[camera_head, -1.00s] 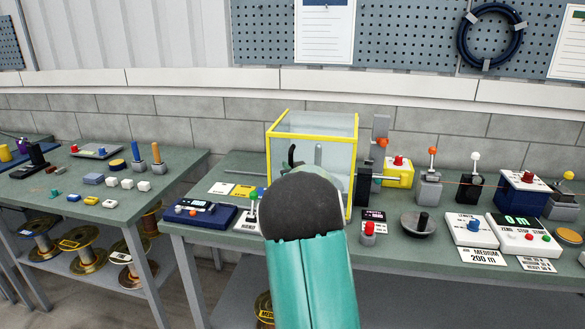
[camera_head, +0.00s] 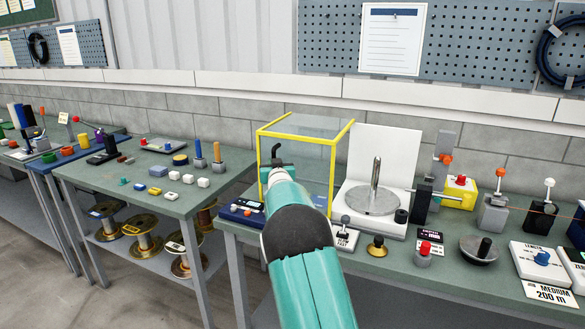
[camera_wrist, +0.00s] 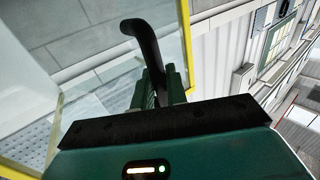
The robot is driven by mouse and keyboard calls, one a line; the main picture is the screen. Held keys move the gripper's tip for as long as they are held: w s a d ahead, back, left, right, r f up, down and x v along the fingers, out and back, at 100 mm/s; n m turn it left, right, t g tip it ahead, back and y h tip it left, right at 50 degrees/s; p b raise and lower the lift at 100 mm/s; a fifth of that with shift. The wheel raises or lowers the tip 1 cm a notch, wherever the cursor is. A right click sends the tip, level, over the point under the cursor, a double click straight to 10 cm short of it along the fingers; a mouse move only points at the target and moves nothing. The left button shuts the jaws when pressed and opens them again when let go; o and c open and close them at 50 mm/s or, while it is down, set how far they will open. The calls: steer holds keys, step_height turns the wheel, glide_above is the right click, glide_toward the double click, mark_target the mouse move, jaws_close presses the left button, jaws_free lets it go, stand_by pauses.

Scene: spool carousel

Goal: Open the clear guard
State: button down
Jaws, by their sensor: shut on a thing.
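The clear guard (camera_head: 333,165) is a see-through box with yellow edges, standing toward the left of the bench. To its right, a steel spindle (camera_head: 376,180) on a round plate (camera_head: 371,201) stands uncovered in front of a white back panel (camera_head: 410,150). My gripper (camera_head: 279,174) is at the guard's front, shut on its black handle (camera_head: 276,155). In the wrist view the bent handle (camera_wrist: 146,42) rises from between my fingers (camera_wrist: 160,92), with the clear panel behind it. My arm hides part of the guard's lower front.
The bench (camera_head: 405,258) carries a red button (camera_head: 425,248), a dark knobbed disc (camera_head: 480,250) and several levers to the right. A blue panel (camera_head: 240,213) sits by the guard's lower left. A gap separates this bench from the left one (camera_head: 150,205).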

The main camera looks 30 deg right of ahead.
steer(key=shift+w+a, duration=0.7)
steer(key=shift+w, duration=0.1)
steer(key=c, duration=1.5)
jaws_free()
steer(key=shift+s, duration=0.1)
steer(key=v, duration=1.3)
steer(key=shift+s, duration=0.3)
